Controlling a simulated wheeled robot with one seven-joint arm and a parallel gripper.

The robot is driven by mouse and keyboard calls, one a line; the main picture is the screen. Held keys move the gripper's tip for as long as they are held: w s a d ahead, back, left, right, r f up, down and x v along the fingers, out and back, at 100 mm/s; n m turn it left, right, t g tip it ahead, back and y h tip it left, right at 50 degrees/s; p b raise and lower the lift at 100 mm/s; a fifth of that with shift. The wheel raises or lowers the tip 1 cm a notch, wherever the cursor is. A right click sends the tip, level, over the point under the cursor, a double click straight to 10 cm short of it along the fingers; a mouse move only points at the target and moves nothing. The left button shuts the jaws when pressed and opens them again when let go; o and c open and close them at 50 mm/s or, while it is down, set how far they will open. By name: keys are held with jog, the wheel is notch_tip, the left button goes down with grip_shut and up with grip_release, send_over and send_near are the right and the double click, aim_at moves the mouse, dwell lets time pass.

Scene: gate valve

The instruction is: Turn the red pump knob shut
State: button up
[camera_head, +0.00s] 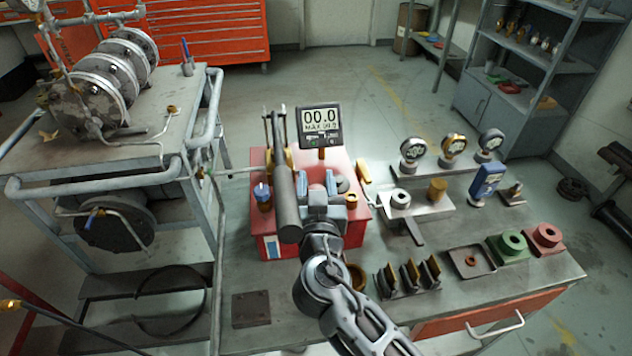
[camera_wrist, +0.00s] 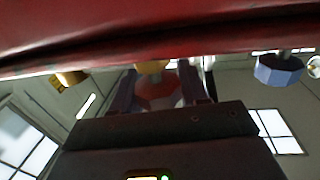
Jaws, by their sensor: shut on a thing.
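The red pump (camera_head: 354,236) stands on the workbench, with a digital display (camera_head: 320,119) at its back reading 00.0. A brass stem (camera_wrist: 150,67) joins the knob to the red pump body (camera_wrist: 150,28). How far the knob is turned cannot be seen.
A blue knob (camera_head: 262,192) is on the pump's left side; a blue knob also shows in the wrist view (camera_wrist: 279,70). A pipe-railed cart (camera_head: 100,184) is left.

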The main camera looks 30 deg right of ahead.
jog(key=shift+f+m+g+h+b, duration=0.2)
jog(key=shift+m+g+h+b, duration=0.3)
jog(key=shift+b, duration=0.75)
jog(key=shift+c, duration=0.3)
jog(key=shift+h+b, duration=0.35)
jog(key=shift+h, duration=0.05)
jog(key=shift+s+d+r+m+b, duration=0.1)
jog(key=shift+r+m+b, duration=0.1)
jog(key=shift+m+b, duration=0.1)
jog(key=o, duration=1)
jog(key=shift+b+v, duration=0.95)
jog(key=shift+v, duration=2.95)
